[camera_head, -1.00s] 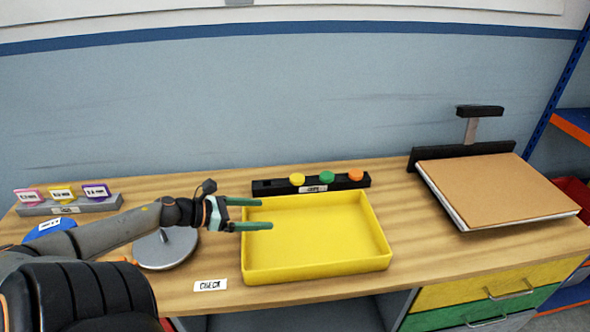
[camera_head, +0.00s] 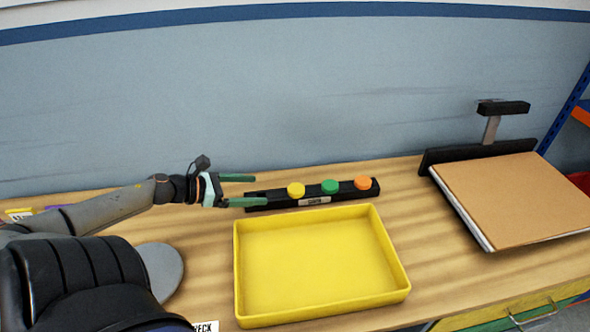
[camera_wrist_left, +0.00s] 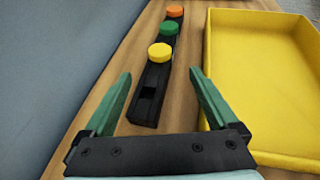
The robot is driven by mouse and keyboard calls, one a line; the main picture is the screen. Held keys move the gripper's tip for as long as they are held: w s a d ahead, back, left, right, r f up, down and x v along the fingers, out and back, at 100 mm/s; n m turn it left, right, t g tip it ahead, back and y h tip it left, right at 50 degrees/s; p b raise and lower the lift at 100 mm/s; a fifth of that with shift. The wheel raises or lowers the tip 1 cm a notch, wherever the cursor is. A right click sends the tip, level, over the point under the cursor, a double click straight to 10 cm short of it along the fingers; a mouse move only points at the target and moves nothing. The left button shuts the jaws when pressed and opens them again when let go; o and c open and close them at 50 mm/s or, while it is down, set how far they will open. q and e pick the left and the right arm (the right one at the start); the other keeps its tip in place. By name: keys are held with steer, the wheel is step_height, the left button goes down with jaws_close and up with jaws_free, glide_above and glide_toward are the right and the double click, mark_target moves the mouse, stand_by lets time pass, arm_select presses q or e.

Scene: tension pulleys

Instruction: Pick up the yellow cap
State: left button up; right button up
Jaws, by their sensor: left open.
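The yellow cap (camera_head: 296,190) sits on a black rack (camera_head: 345,194) at the back of the table, to the left of a green cap (camera_head: 330,187) and an orange cap (camera_head: 363,183). My left gripper (camera_head: 240,191) is open and empty, just left of the rack's left end, with its fingers pointing right. In the left wrist view the yellow cap (camera_wrist_left: 160,52) is ahead of and between the open fingers (camera_wrist_left: 160,88), apart from them. The rack's near end shows an empty slot (camera_wrist_left: 148,94). My right gripper does not show.
A yellow tray (camera_head: 240,270) lies in front of the rack, close to the gripper's right finger side in the wrist view. A brown-topped board stack (camera_head: 515,195) with a black stand is at the right. A grey round disc (camera_head: 162,270) is partly behind my arm.

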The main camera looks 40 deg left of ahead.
arm_select(q)
steer(key=b, duration=0.2)
glide_toward(296, 189)
steer(key=shift+x, duration=1.15)
steer(key=shift+w+f, duration=0.2)
steer(key=shift+f, duration=0.05)
steer(key=shift+w+d+f, duration=0.1)
steer(key=shift+w+d, duration=0.1)
steer(key=shift+w, duration=0.15)
steer(key=shift+b+x, duration=0.4)
steer(key=shift+x, duration=2.05)
steer(key=c, duration=1.4)
